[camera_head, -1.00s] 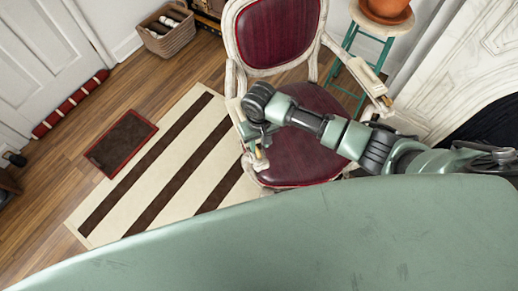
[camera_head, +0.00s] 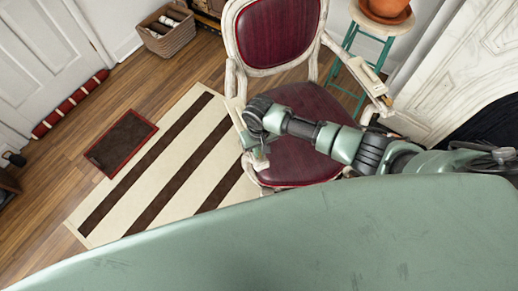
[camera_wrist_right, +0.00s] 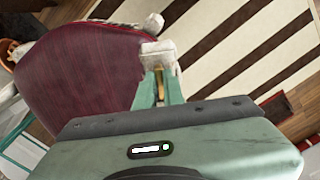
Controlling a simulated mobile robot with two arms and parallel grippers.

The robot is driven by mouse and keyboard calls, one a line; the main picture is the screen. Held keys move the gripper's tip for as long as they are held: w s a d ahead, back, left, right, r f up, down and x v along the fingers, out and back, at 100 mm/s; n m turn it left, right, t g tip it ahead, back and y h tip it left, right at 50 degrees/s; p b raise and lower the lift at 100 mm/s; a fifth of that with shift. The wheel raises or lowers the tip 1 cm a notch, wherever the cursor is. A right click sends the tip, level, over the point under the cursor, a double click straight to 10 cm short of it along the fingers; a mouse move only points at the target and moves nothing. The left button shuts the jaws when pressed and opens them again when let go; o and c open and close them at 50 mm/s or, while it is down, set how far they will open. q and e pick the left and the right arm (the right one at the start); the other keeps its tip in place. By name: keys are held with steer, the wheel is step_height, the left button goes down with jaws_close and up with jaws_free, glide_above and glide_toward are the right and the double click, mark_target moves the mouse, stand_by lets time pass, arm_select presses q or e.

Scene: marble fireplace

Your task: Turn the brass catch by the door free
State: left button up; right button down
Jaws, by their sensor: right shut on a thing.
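My right gripper (camera_head: 259,160) is at the front of the white, red-seated armchair's (camera_head: 300,110) left arm. In the right wrist view my two green fingers (camera_wrist_right: 160,92) are close together, with a small brass-coloured piece (camera_wrist_right: 160,84) between them, right by the white chair arm end. The gripper is shut on this piece, which I take for the brass catch; its shape is mostly hidden by the fingers. The white door (camera_head: 38,65) stands far off at the upper left, and no catch is visible on it. My left gripper is not in view.
A striped rug (camera_head: 165,165) and a dark red-edged mat (camera_head: 121,143) lie on the wooden floor. A wicker basket (camera_head: 168,38) stands by the back wall. A teal-legged stool (camera_head: 372,25) holds a terracotta pot (camera_head: 385,8), near the white fireplace (camera_head: 450,70).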

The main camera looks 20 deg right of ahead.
steer(key=shift+n, duration=0.3)
steer(key=n+p, duration=0.1)
steer(key=n, duration=0.1)
steer(key=shift+r+n+p, duration=0.1)
steer(key=shift+n+p, duration=0.2)
steer(key=shift+n, duration=0.1)
steer(key=n+p, duration=0.1)
steer(key=n, duration=1.3)
steer(key=shift+n, duration=0.4)
steer(key=c, duration=1.5)
jaws_free()
